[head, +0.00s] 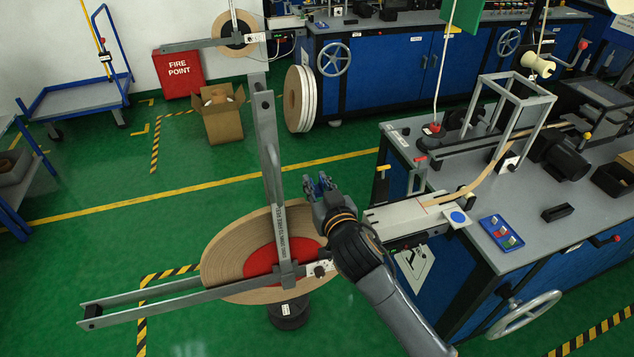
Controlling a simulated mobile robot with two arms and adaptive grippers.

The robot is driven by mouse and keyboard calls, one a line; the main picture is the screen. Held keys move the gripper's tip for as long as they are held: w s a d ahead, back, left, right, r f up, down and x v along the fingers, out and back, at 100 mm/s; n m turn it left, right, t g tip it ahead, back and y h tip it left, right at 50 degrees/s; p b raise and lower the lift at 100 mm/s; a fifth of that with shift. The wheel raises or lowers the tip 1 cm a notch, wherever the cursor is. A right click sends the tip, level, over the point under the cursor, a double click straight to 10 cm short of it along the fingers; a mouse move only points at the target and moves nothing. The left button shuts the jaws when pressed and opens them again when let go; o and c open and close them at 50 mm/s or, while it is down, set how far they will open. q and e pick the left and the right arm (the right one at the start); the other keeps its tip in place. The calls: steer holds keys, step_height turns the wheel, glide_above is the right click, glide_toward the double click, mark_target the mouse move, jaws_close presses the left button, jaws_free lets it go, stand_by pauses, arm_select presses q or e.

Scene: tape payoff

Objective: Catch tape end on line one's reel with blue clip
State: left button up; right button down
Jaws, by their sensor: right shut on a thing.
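Line one's reel (225,250) is a large brown tape roll with a red centre, carried on a grey arm frame at lower middle. I cannot make out its loose tape end. My right gripper (321,184) is above and right of the reel, apart from it as far as I can tell. It is shut on a small blue thing, which looks like the blue clip (324,181); the fingers hide most of it. A strip of brown tape (480,183) runs from the machine onto a pale guide plate (395,217). My left gripper is not in view.
A blue tray (493,229) with small coloured clips lies on the grey bench top (555,215). The grey upright bar (268,140) stands in front of the reel. A second reel (236,33) hangs behind.

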mark_target(317, 195)
steer(key=shift+f, duration=0.2)
stand_by(0.3)
steer(key=shift+f+b, duration=1.1)
steer(key=shift+f, duration=0.3)
steer(key=shift+f, duration=0.1)
stand_by(0.3)
step_height(317, 195, up, 8)
steer(key=p, duration=0.8)
